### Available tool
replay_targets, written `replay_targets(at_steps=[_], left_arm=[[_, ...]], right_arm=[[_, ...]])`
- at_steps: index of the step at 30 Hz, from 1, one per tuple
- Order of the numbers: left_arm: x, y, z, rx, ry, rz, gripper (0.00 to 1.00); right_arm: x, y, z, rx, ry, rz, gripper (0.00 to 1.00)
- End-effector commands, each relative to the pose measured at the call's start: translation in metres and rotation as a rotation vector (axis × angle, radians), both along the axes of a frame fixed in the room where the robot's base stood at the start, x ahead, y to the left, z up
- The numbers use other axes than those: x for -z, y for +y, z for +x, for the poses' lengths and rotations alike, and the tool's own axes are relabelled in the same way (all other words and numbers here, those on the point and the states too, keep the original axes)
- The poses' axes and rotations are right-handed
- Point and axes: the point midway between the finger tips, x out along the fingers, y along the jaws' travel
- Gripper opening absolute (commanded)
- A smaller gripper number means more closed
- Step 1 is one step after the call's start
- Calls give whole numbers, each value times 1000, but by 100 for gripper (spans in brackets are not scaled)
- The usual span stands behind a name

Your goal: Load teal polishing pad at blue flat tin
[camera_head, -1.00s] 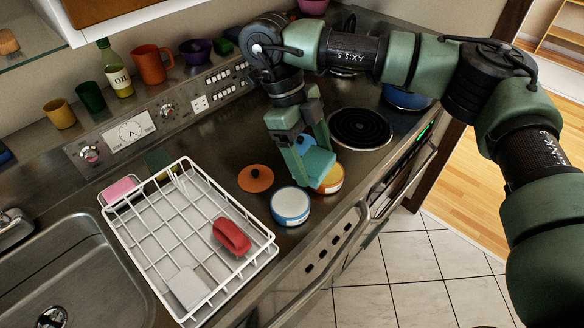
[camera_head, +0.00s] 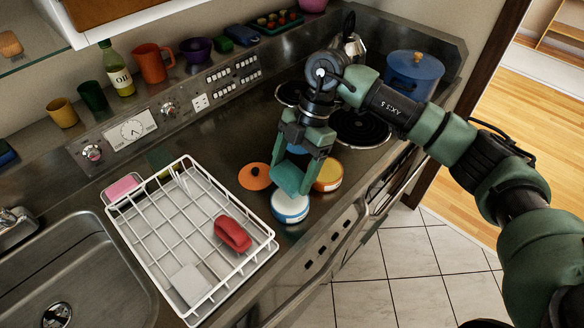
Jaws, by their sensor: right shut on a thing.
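My right gripper (camera_head: 296,165) points down and is shut on the teal polishing pad (camera_head: 291,180). The blue flat tin (camera_head: 290,209), round with blue sides and a pale top, stands on the steel counter near its front edge. The pad overlaps the tin's far rim in this view and hides part of its top. I cannot tell whether pad and tin touch. My left gripper is out of view.
An orange-yellow tin (camera_head: 328,175) stands just right of the pad. An orange lid-like disc (camera_head: 255,176) lies to the left. A white wire rack (camera_head: 150,233) holds a red object (camera_head: 232,234). Coil burners (camera_head: 361,127) and a blue pot (camera_head: 413,75) are behind right.

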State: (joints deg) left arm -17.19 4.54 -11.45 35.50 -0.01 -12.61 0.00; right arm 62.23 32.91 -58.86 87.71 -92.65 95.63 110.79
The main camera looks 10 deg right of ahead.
Motion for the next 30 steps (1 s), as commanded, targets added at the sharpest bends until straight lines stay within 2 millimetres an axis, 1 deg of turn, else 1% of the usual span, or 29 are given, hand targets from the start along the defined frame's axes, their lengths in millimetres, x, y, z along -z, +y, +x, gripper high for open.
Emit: replay_targets(at_steps=[5,8,18,21,30], left_arm=[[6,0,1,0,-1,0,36],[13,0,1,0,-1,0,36],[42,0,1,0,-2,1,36],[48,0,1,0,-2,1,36],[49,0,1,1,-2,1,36]], right_arm=[[7,0,0,14,0,0,44],[15,0,0,13,-1,0,44],[51,0,0,11,-1,-1,44],[58,0,0,11,-1,0,44],[60,0,0,11,-1,-1,44]])
